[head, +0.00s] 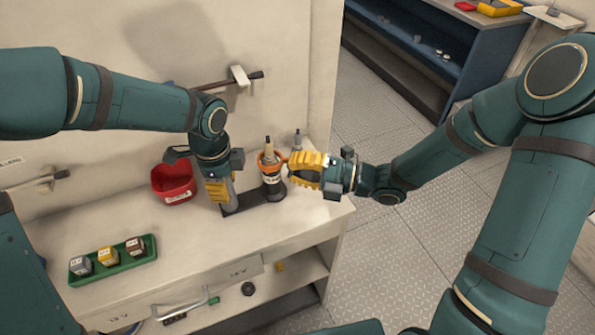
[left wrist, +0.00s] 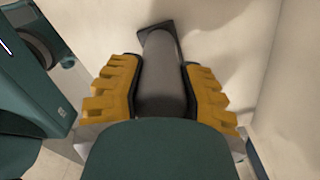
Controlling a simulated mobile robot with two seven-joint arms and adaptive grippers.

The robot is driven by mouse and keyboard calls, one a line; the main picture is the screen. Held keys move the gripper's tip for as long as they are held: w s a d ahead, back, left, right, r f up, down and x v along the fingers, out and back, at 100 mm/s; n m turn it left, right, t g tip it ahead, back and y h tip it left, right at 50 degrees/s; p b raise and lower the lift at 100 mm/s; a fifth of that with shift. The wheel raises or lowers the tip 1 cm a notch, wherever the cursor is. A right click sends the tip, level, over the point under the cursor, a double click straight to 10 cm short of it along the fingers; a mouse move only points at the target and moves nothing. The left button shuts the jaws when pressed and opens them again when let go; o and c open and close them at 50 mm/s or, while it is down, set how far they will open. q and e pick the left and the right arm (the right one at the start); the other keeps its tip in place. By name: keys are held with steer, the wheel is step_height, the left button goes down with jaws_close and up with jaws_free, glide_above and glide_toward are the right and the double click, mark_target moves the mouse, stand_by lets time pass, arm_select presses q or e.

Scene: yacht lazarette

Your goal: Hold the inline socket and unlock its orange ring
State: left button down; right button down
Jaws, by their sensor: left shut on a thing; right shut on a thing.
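The inline socket (head: 271,181) stands upright, a black body with a pale label and an orange ring (head: 268,159) around its top. A grey plug-like piece (head: 268,146) sticks up out of the ring. A dark flat base (head: 256,199) runs from the socket to a thick grey post (head: 229,202). My left gripper (head: 219,190) is shut around this post from above; the left wrist view shows the post (left wrist: 160,85) between both yellow fingers. My right gripper (head: 291,168) comes in from the right, shut at the orange ring's side; its exact grip is partly hidden by its fingers.
A red bin (head: 173,183) stands left of my left gripper. A green tray (head: 113,259) with several small blocks is at the front left. A small grey fitting (head: 297,140) stands behind the socket. The bench's right edge is close to my right gripper.

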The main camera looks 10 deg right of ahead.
steer(key=shift+w, duration=0.1)
steer(key=w+n+g, duration=0.1)
steer(key=g, duration=0.1)
steer(key=w+d+n+g+y, duration=0.1)
steer(key=g, duration=0.1)
steer(key=shift+w+n, duration=0.1)
steer(key=shift+n, duration=0.2)
steer(key=s+d, duration=0.4)
steer(key=d, duration=0.7)
stand_by(0.5)
